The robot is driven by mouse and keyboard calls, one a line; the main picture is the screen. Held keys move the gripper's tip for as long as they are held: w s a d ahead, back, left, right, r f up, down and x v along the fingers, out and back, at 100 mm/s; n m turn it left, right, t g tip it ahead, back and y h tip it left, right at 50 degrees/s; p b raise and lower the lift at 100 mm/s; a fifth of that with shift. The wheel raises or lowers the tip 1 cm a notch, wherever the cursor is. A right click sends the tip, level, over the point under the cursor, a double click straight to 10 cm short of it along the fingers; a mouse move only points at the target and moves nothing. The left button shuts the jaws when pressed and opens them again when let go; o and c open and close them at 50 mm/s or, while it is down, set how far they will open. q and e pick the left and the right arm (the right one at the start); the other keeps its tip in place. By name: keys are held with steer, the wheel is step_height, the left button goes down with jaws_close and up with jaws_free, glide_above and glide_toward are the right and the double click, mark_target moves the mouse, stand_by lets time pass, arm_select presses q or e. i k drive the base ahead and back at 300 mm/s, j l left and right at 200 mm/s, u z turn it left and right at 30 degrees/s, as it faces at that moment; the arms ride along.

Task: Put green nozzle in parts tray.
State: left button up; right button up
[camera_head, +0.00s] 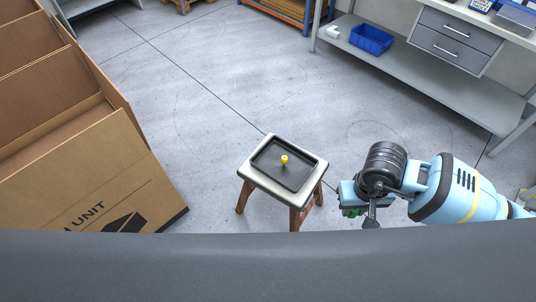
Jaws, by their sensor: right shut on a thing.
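My right gripper (360,211) is at the right of the stool, pointing down, and is shut on the green nozzle (349,212). Only a small green part of the nozzle shows beneath the gripper. The dark parts tray (262,158) lies on top of a small stool, to the left of my right gripper and apart from it. A small yellow piece (284,160) stands in the middle of the tray. My left gripper is not in view.
The stool (246,172) has a pale top and wooden legs. A large open cardboard box (90,190) stands at the left. A workbench (430,85) with drawers and a blue bin (371,39) is at the upper right. The floor around the stool is clear.

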mark_target(290, 169)
steer(key=i+j, duration=0.35)
steer(key=i+j+u, duration=0.1)
steer(key=i+j, duration=0.25)
steer(key=i, duration=0.2)
